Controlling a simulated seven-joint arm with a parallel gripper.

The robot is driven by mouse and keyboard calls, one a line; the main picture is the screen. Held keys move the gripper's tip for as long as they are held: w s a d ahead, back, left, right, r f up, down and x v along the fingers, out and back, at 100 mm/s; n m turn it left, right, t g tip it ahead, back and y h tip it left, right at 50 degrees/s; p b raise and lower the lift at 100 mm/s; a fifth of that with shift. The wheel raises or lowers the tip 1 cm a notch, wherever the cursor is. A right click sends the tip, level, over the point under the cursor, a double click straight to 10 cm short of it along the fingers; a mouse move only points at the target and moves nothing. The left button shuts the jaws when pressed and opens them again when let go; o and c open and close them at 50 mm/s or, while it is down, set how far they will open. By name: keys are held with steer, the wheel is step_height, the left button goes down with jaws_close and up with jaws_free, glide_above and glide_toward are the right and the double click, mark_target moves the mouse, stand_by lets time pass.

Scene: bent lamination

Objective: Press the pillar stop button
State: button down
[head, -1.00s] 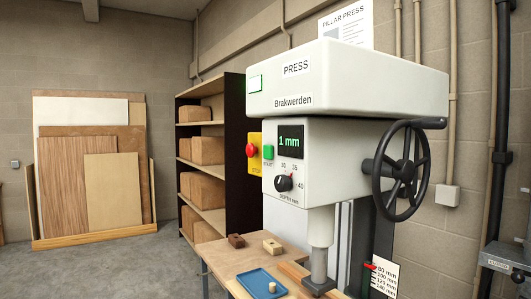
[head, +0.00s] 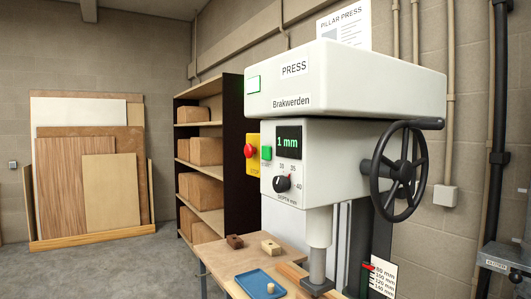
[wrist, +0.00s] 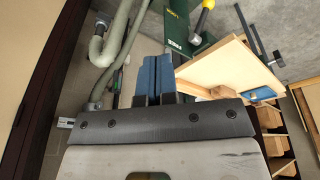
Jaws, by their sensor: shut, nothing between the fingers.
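The pillar press (head: 345,85) stands right of centre in the head view. Its red stop button (head: 250,151) sits on a yellow plate (head: 254,172) at the left side of the press head. A green start button (head: 266,153) is just right of it. The display reads 1 mm. My gripper (wrist: 157,70) shows only in the wrist view, its two blue-faced fingers together with nothing between them. The stop button does not show in the wrist view, and my gripper is apart from the press.
A black handwheel (head: 400,170) juts out at the press's right. Below the head are a wooden table, a blue tray (head: 250,283) and small blocks. A shelf of boxes (head: 205,150) stands behind. The wrist view shows a green machine (wrist: 185,32), a pale board (wrist: 232,70) and a grey hose (wrist: 112,40).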

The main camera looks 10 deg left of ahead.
mark_target(250, 151)
steer(key=w+a+r+n+t+h, duration=0.1)
steer(key=w+a+r+n, duration=0.3)
steer(key=w, duration=0.6)
steer(key=w+a+r+n+h, duration=0.1)
steer(key=w+a+r, duration=0.3)
steer(key=w, duration=0.5)
steer(key=w+a+r+n+t, duration=0.1)
steer(key=w+a+n+t, duration=0.15)
steer(key=w+a, duration=0.7)
steer(key=w+a+r+n+t, duration=0.1)
steer(key=w+a+n, duration=0.2)
steer(key=w+a, duration=0.65)
steer(key=a+r+n+t+y, duration=0.1)
steer(key=a+r+t, duration=0.4)
steer(key=a+r, duration=1.9)
steer(key=shift+a+r+n+t, duration=0.15)
steer(key=shift+a+n+t, duration=0.2)
steer(key=shift+a+n, duration=0.7)
steer(key=shift+w+m, duration=0.25)
steer(key=shift+m, duration=0.05)
steer(key=w+d, duration=0.6)
